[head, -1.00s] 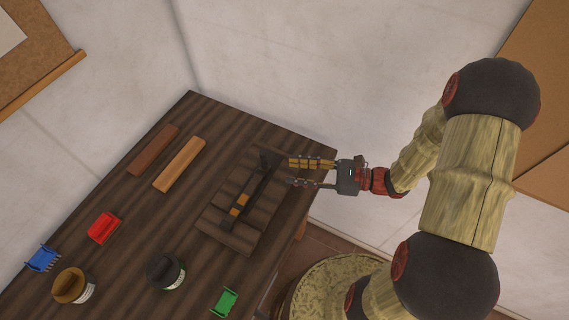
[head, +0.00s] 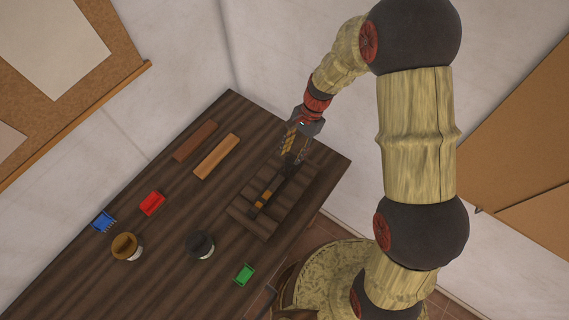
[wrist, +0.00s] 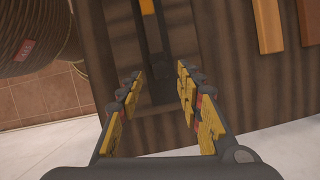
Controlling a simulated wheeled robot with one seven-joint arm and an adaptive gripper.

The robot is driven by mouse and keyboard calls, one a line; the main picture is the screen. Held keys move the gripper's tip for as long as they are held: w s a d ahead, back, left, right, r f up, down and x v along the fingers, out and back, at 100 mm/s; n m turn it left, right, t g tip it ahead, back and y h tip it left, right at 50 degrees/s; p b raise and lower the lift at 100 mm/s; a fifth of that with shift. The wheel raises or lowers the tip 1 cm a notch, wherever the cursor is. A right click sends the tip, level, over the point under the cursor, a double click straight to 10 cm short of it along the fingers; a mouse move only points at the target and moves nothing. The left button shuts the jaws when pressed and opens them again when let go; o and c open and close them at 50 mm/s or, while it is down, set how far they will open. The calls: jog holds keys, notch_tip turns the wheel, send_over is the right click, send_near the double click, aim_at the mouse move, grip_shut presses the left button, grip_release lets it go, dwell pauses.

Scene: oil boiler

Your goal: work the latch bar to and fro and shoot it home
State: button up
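The latch bar (head: 272,190) is a dark bar with orange bands, lying along a slatted wooden board (head: 245,222) on the table. It also shows in the wrist view (wrist: 146,22), running away from me beyond my fingers. My gripper (head: 292,157) is over the far end of the board, at the bar's dark end. In the wrist view my gripper (wrist: 160,72) has its yellow-padded fingers apart, with the bar's dark end (wrist: 160,88) showing between them. I cannot tell whether either finger touches it. In the head view the fingers partly hide that end.
On the dark table (head: 175,205) lie a brown block (head: 196,141) and an orange-tan block (head: 217,156). Red (head: 152,203), blue (head: 103,221) and green (head: 244,274) pieces and two round lidded jars (head: 126,247) (head: 200,244) stand nearer. Walls close off the back.

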aim_at(284, 171)
jog(key=shift+p+x, duration=0.3)
jog(key=shift+x, duration=0.65)
jog(key=x, duration=0.7)
jog(key=shift+s+a+f, duration=0.1)
jog(key=shift+a, duration=0.1)
jog(key=shift+c, duration=0.2)
jog(key=c, duration=0.6)
grip_shut()
